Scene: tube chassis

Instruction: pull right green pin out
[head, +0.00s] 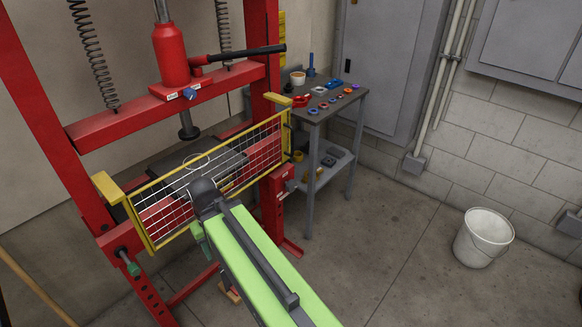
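The red press frame (72,125) stands at the left with a yellow-edged mesh guard (265,150) across its front. A green-tipped pin (133,268) sticks out of its left post. On the right post a small pin end (290,186) sticks out at about the same level on the frame; it is small and its green colour is hard to make out. My light green arm reaches from the bottom edge up to a dark joint in front of the guard, left of the right post. My gripper is not visible; the arm's far end is hidden behind its own links.
A grey workbench (318,114) with small coloured parts stands behind the right post. A white bucket (483,238) is on the floor at the right. The floor between the press and the bucket is clear. A wooden stick (35,285) leans at the lower left.

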